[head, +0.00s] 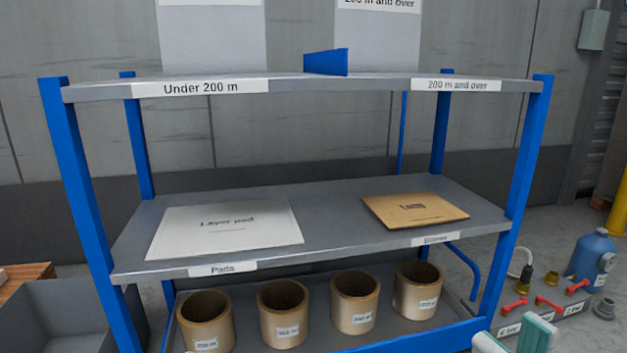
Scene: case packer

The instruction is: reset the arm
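My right gripper (513,341) shows at the bottom edge of the head view, right of centre. Only the ends of its two teal-tipped fingers are in view. They stand apart with nothing visible between them, in front of the shelf's lower right corner. The rest of the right arm is cut off by the picture's edge. My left gripper and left arm are not in view.
A blue-posted shelf rack (330,188) fills the middle. It bears a white layer pad (225,236), a brown sheet (413,214) and several tan rolls (283,318). A grey bin (65,315) is at left. A blue bottle (592,258) and red-handled valves (547,304) are at right.

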